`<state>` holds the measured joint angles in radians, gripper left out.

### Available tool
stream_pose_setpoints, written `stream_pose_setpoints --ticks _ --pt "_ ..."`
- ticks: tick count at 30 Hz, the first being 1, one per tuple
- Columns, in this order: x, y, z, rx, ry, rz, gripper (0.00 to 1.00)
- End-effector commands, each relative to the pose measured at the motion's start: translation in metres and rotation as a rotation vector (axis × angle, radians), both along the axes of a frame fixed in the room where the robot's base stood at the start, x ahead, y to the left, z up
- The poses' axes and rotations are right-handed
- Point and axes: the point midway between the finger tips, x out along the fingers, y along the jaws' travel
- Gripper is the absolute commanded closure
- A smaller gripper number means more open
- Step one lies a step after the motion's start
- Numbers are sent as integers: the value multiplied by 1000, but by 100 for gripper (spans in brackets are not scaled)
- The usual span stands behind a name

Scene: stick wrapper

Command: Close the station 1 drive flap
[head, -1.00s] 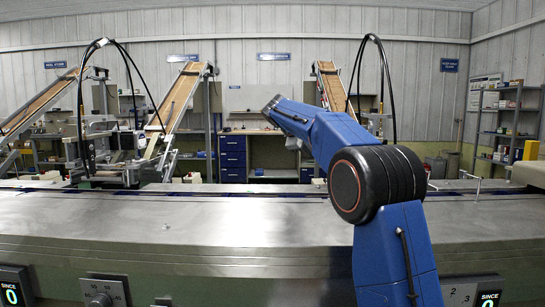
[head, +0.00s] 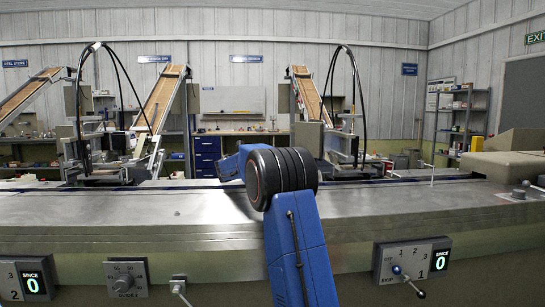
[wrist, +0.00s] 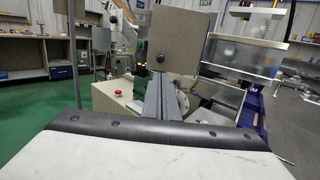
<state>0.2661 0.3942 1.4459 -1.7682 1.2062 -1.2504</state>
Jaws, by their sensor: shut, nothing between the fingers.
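In the wrist view a beige-grey panel (wrist: 178,45) stands upright just beyond my gripper. It looks like the drive flap in a raised position, but I see no label for station 1. A beige housing (wrist: 112,97) with a red button sits below it to the left. My gripper (wrist: 161,82) is shut and empty, its fingers pointing at the panel's lower part. I cannot tell whether they touch it. In the head view my gripper is hidden behind my blue arm. A similar grey panel (head: 308,138) shows at the right-hand station there.
The long metal bench (head: 150,205) runs across the head view, with a dial (head: 127,277) and a lever switch (head: 408,275) on its front. Another station (head: 105,155) stands at the left. A shiny metal bracket (wrist: 243,55) is right of the panel in the wrist view.

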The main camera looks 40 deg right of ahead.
Motion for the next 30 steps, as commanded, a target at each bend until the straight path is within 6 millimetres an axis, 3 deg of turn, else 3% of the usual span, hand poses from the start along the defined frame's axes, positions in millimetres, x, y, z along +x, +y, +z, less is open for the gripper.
stream_pose_setpoints --ticks 18,30 --pt "14 -102 7 2 -2 -2 100" --pt "17 -123 9 2 -2 0 100"
